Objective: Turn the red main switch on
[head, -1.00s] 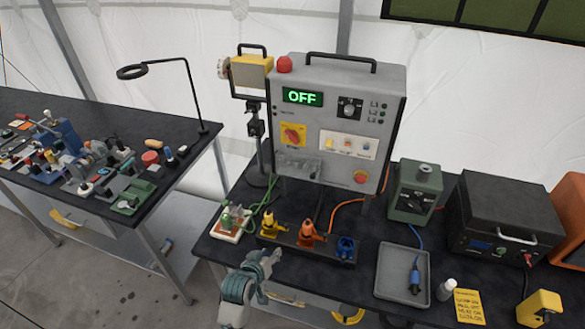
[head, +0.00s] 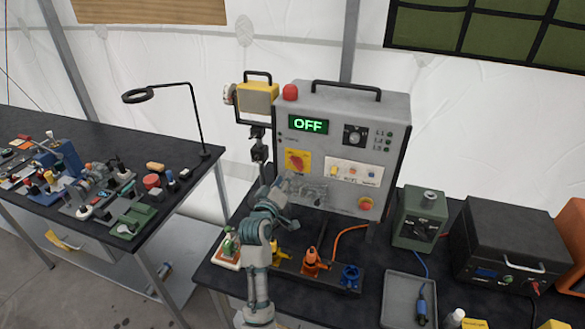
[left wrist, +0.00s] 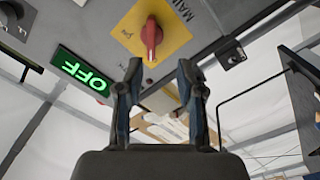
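The red main switch (head: 296,161) is a rotary knob on a yellow plate at the left of the grey control box (head: 395,150). The box's green display (head: 308,125) reads OFF. In the left wrist view the red main switch (left wrist: 151,36) shows beyond the fingertips, with the display (left wrist: 83,71) to its left. My left gripper (head: 284,188) is just below the switch in the head view, apart from it. In the left wrist view my left gripper (left wrist: 161,75) has its two fingers spread with nothing between them. My right gripper is not in view.
Yellow, orange and blue connectors (head: 311,263) stand in front. A green box (head: 419,215), black unit (head: 508,245) and grey tray (head: 399,299) are to the right. A cluttered bench is at left.

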